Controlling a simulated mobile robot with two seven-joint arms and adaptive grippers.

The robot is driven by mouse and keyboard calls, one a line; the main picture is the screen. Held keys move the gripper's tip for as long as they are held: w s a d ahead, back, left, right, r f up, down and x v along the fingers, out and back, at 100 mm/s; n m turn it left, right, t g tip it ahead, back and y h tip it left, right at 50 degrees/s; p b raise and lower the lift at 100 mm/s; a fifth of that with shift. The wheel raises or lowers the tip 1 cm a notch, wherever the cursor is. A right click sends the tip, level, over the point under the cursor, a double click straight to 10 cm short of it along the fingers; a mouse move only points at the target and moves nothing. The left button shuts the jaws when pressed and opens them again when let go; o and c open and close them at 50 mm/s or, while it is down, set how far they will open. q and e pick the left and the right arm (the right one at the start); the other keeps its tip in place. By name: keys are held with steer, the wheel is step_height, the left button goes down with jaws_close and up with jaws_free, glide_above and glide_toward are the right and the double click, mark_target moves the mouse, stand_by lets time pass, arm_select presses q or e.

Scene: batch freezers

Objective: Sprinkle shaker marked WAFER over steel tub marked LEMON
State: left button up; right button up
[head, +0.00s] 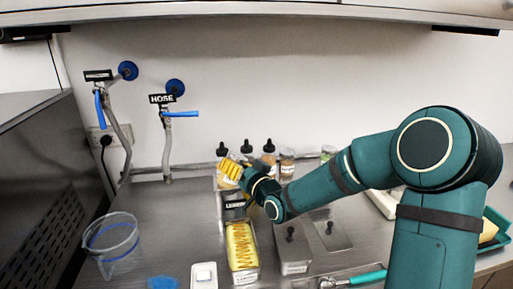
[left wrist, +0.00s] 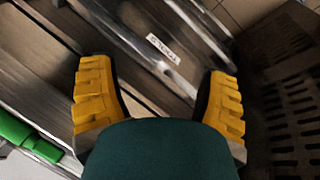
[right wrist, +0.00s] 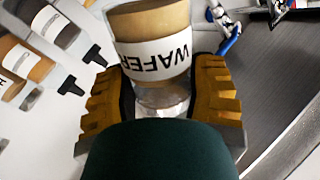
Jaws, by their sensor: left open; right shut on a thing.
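The shaker marked WAFER (right wrist: 155,45) is between the fingers of my right gripper (right wrist: 160,100), which is shut on it. Its label is upside down in the right wrist view. In the head view my right gripper (head: 231,171) is above the far end of the counter wells, behind a steel tub with yellow contents (head: 242,246). A small dark label (head: 235,205) just behind that tub seems to begin with LE; I cannot tell which tub it marks. My left gripper (left wrist: 160,100) is open and empty, near steel edges with a small label; it is outside the head view.
Several dropper bottles and jars (head: 269,150) stand along the back wall. Lidded wells (head: 292,250) are right of the yellow tub. A clear pitcher (head: 112,243) stands at the left. A teal-handled tool (head: 365,277) lies in front. Two taps (head: 168,113) rise at the back left.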

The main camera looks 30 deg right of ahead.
mark_target(230, 189)
steer(key=shift+s+a, duration=0.6)
steer(key=shift+a, duration=0.3)
steer(key=shift+s+a+f+m, duration=0.1)
steer(key=shift+a+m, duration=0.05)
steer(key=shift+m, duration=0.15)
steer(key=f+m, duration=0.1)
steer(key=f+m+p, duration=0.1)
steer(key=f+m, duration=0.1)
steer(key=f+m+p, duration=0.1)
steer(key=f+m, duration=0.1)
steer(key=shift+s+a, duration=0.1)
steer(key=shift+a, duration=0.3)
step_height(230, 189, down, 9)
steer(key=m, duration=1.2)
